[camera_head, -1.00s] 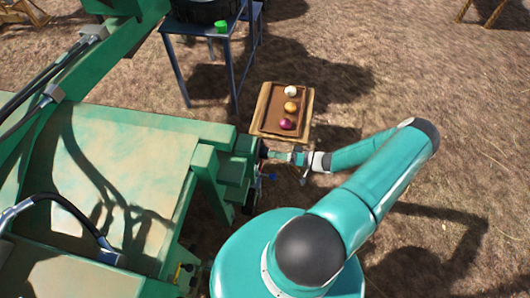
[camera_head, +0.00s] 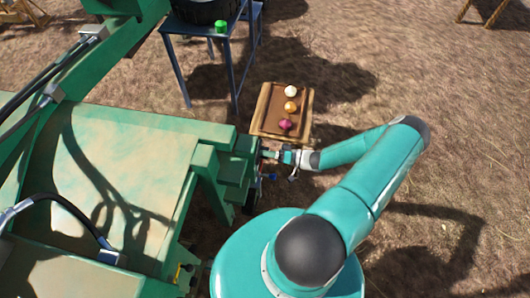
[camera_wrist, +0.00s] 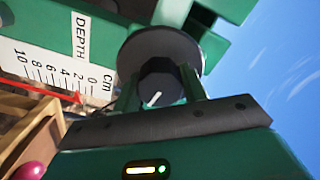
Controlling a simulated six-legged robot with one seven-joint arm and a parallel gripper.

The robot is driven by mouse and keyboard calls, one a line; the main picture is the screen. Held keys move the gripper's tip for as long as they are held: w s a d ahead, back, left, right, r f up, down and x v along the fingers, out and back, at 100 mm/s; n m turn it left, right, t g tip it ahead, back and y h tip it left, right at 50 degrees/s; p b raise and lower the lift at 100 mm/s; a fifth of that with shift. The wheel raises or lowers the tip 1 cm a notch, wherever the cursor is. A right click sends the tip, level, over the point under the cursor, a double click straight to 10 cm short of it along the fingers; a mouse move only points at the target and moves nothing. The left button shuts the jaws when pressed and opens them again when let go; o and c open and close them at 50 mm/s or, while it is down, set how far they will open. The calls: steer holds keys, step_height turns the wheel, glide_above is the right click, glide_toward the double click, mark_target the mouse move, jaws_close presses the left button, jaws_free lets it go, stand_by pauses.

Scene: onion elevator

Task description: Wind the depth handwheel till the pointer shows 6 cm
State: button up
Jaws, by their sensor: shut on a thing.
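The depth handwheel shows in the wrist view as a dark round disc with a black faceted knob (camera_wrist: 161,84) and a white line on its face. My gripper (camera_wrist: 160,92) is shut on the knob, with one finger on each side. The white depth scale (camera_wrist: 48,58), marked 0 to 10 cm, is left of the wheel. A red pointer bar (camera_wrist: 35,88) runs along the scale's lower edge; its right end seems near the 2, but I cannot read it exactly. In the head view my gripper (camera_head: 274,155) reaches the green machine's right side, where the wheel is hardly visible.
The green machine (camera_head: 120,185) fills the left. A wooden tray (camera_head: 262,112) with a white, an orange and a purple onion lies just beyond my gripper. A blue stand (camera_head: 232,70) holds a black tub and a green item behind. Open ground lies to the right.

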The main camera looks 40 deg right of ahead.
steer(key=shift+m, duration=0.4)
steer(key=m, duration=0.9)
steer(key=shift+m, duration=0.4)
steer(key=m, duration=0.9)
steer(key=shift+d, duration=0.1)
steer(key=o, duration=1)
